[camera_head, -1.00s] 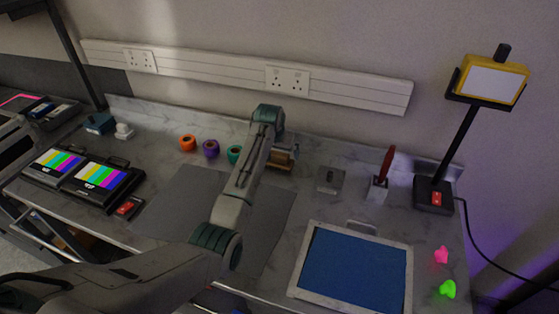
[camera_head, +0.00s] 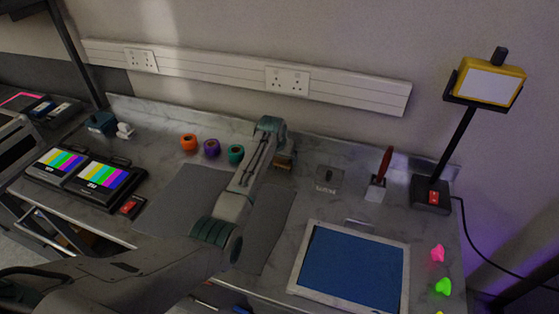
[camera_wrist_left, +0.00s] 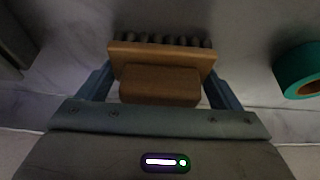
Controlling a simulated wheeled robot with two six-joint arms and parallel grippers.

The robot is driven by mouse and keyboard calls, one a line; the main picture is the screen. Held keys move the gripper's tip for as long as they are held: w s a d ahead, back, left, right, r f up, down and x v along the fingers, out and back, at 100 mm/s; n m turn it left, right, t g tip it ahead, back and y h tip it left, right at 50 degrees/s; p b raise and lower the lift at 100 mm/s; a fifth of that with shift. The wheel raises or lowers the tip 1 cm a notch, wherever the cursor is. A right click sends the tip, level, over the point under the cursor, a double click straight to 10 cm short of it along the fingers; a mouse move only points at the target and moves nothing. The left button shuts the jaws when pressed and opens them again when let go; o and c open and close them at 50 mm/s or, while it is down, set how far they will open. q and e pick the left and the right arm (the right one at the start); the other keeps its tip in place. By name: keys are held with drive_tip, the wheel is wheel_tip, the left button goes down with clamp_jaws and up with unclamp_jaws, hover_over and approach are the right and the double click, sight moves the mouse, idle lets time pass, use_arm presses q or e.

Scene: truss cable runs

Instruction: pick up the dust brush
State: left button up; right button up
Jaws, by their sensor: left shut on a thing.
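The dust brush (camera_wrist_left: 160,75) is a brown wooden block with a row of dark bristles, which point to the top of the left wrist view. My left gripper (camera_wrist_left: 162,82) is shut on it, one bluish finger at each side of the block. In the head view only a small tan part of the brush (camera_head: 284,161) shows beside my left wrist, toward the back of the bench; the fingers are mostly hidden there. I cannot tell whether the brush touches the bench top. My right gripper is in neither view.
Orange (camera_head: 189,142), purple (camera_head: 211,148) and teal (camera_head: 235,153) tape rolls stand left of my wrist. A small plate (camera_head: 328,178), a red-handled tool (camera_head: 384,168) and a lamp (camera_head: 432,195) stand right. A blue-faced panel (camera_head: 352,268) lies in front. The grey mat (camera_head: 185,200) looks clear.

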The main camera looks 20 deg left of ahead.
use_arm(q)
wheel_tip(320, 180, up, 9)
drive_tip(key=b, duration=0.3)
drive_tip(key=shift+r, duration=0.5)
